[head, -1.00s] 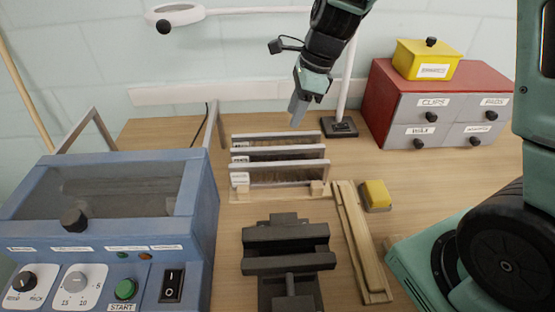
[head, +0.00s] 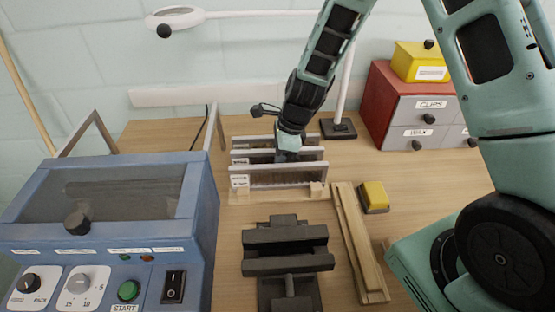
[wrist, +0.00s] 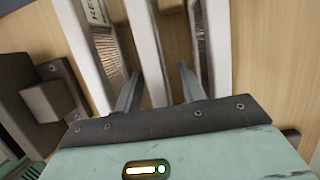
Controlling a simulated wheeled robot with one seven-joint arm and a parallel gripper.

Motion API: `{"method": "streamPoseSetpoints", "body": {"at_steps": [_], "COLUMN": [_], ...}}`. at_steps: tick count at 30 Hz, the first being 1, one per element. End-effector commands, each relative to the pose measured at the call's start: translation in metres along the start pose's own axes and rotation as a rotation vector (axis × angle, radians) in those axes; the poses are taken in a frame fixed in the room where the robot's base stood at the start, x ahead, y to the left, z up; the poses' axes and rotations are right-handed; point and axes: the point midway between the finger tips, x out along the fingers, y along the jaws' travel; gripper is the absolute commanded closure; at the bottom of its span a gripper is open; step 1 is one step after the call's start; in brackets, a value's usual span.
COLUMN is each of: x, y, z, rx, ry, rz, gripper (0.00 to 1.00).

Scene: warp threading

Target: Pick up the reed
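Several flat reeds with pale top bars and white labels stand side by side in a wooden rack; the front reed (head: 275,168) shows best in the head view. My gripper (head: 284,156) is lowered over the rack from above. In the wrist view my gripper (wrist: 160,90) is open, with one finger on each side of the middle reed's pale bar (wrist: 149,50). Gaps show between the fingers and that bar. Another bar (wrist: 78,50) lies to the left and one (wrist: 215,45) to the right. In the head view the fingertips are hidden among the reeds.
A dark vise-like holder (head: 287,250) stands in front of the rack (head: 240,197). Wooden strips (head: 358,240) and a yellow block (head: 374,196) lie to its right. A blue machine (head: 100,220) is at left, a red drawer cabinet (head: 385,80) at back right, a lamp base (head: 338,128) behind.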

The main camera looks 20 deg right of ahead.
Motion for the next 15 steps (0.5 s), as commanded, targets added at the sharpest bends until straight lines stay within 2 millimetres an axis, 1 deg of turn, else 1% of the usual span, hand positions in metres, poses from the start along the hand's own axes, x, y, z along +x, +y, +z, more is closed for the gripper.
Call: {"method": "streamPoseSetpoints", "body": {"at_steps": [1, 4, 11, 12, 14, 15], "x": [0.0054, 0.0112, 0.0126, 0.0125, 0.0125, 0.0125], "y": [0.0006, 0.0004, 0.0001, 0.0001, 0.0001, 0.0001], "z": [-0.0002, 0.0001, 0.0000, 0.0000, 0.0001, 0.0000], "rx": [0.001, 0.000, 0.000, 0.000, 0.000, 0.000], "ry": [0.000, 0.000, 0.000, 0.000, 0.000, 0.000], "rz": [0.003, 0.001, 0.000, 0.000, 0.000, 0.000], "gripper": [0.60, 0.60, 0.60, 0.66, 0.82, 0.93]}}
